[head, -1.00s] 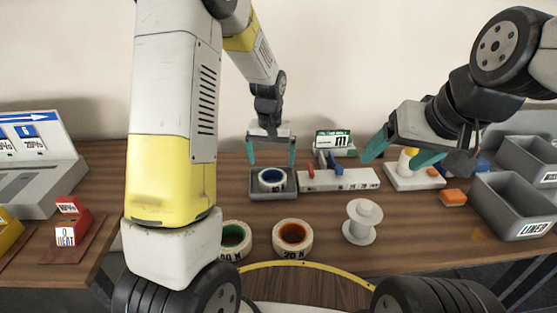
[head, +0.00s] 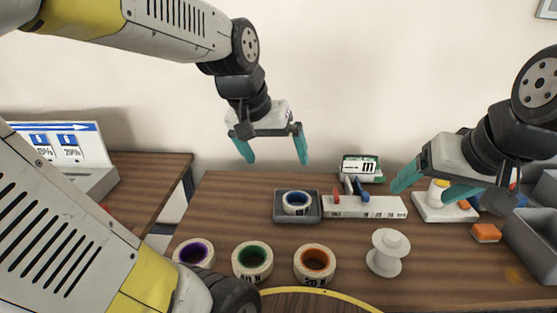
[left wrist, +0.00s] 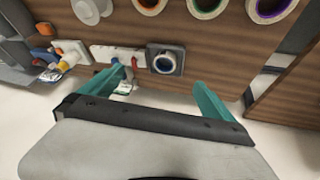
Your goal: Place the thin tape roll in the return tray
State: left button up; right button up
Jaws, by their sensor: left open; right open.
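A tape roll with a blue core (head: 296,203) lies inside a small grey tray (head: 279,214) on the table; both also show in the left wrist view, the roll (left wrist: 165,63) within the tray (left wrist: 179,52). My left gripper (head: 275,157) is open and empty, raised above and behind the tray. My right gripper (head: 425,193) is open, near the white base with a yellow-topped piece (head: 437,190). Purple (head: 194,252), green (head: 253,261) and orange (head: 314,263) cored tape rolls stand in a row at the front.
A white spool (head: 388,252) stands right of the rolls. A white block with red and blue levers (head: 366,207) sits beside the tray. An orange block (head: 486,233) and grey bins (head: 531,235) are at the right.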

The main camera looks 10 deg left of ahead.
pick_arm(q)
jog(key=s+t, duration=0.1)
jog(key=s, duration=0.5)
jog(key=shift+s+r, duration=0.4)
jog(key=shift+r, duration=0.05)
dwell(0.6)
